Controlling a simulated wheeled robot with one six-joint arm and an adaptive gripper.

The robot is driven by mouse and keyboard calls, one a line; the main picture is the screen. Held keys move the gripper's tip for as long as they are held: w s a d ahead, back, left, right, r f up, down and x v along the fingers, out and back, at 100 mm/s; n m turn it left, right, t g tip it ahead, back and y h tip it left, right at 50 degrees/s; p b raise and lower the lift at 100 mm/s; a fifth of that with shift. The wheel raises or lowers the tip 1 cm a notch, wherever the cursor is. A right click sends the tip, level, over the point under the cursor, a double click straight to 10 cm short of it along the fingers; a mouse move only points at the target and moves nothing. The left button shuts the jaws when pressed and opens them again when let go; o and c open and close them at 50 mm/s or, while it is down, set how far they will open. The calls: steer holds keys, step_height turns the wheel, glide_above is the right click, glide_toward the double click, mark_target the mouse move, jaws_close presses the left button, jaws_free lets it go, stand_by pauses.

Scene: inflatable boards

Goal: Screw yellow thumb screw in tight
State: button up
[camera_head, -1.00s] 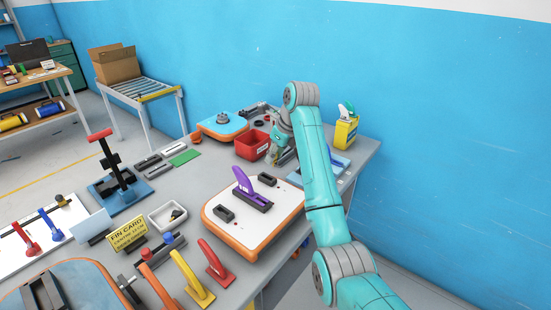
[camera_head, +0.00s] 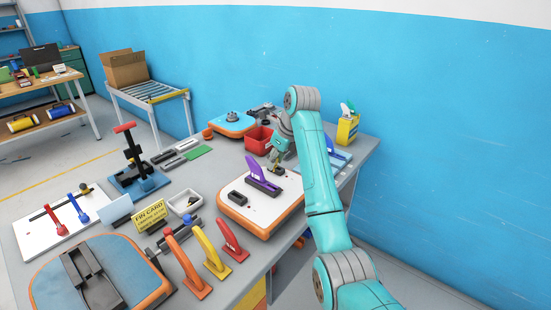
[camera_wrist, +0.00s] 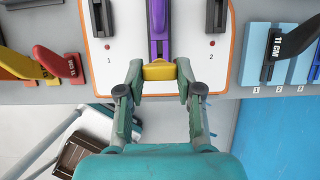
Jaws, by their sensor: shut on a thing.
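My gripper (camera_wrist: 159,76) is shut on the yellow thumb screw (camera_wrist: 159,71) in the wrist view. The screw sits between the fingertips, at the near end of the purple fin (camera_wrist: 158,14) and its dark fin box; whether it touches the box or sits in its hole, I cannot tell. In the head view, my gripper (camera_head: 277,159) is just behind the purple fin (camera_head: 258,173), which stands upright in its box (camera_head: 266,189) on the white board with an orange edge (camera_head: 262,217). The screw is too small to make out there.
Two dark side boxes flank the fin, a left one (camera_wrist: 102,18) and a right one (camera_wrist: 215,15). A red bin (camera_head: 258,138) stands behind. Red (camera_head: 233,239), yellow (camera_head: 211,250) and orange (camera_head: 186,262) fins stand at the front. A yellow container (camera_head: 347,131) is at the back right.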

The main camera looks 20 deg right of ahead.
glide_above(272, 188)
steer(key=d, duration=0.1)
steer(key=shift+s+f, duration=0.2)
steer(key=shift+f, duration=1.15)
steer(key=shift+s+f, duration=0.15)
steer(key=shift+f, duration=1.15)
steer(key=shift+f, duration=1.5)
steer(key=o, duration=0.8)
steer(key=shift+o, duration=0.2)
steer(key=v, duration=0.7)
steer(key=shift+s+d+r, duration=0.1)
steer(key=shift+s+d, duration=0.05)
steer(key=shift+s, duration=0.1)
